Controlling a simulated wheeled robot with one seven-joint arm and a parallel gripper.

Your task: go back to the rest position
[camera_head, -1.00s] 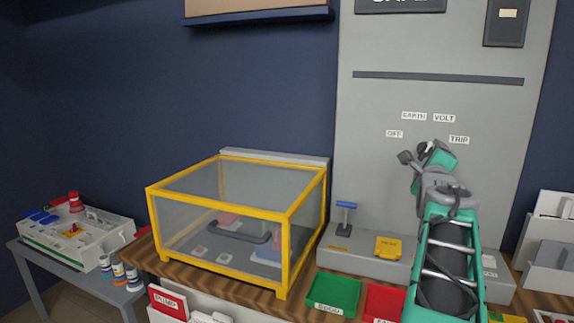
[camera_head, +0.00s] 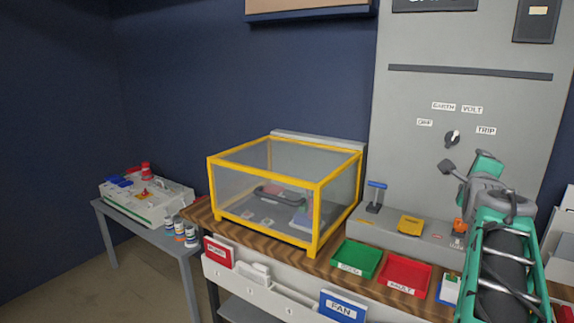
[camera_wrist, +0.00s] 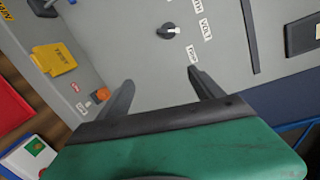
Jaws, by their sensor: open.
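My gripper (camera_head: 452,170) is in front of the grey panel (camera_head: 420,95) at the right, at the end of my green and grey arm. In the wrist view my gripper (camera_wrist: 160,88) has its two dark fingers spread apart with nothing between them. A rotary knob (camera_head: 452,138) on the panel sits among the labels OFF, EARTH, VOLT and TRIP. The knob also shows in the wrist view (camera_wrist: 168,31), beyond the fingers and apart from them.
A yellow-framed clear box (camera_head: 317,215) stands on the wooden bench. Green (camera_head: 355,259) and red (camera_head: 404,275) trays lie at the front. A blue-handled lever (camera_head: 376,196) and a yellow block (camera_head: 410,225) are below the panel. A side table (camera_head: 180,246) stands left.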

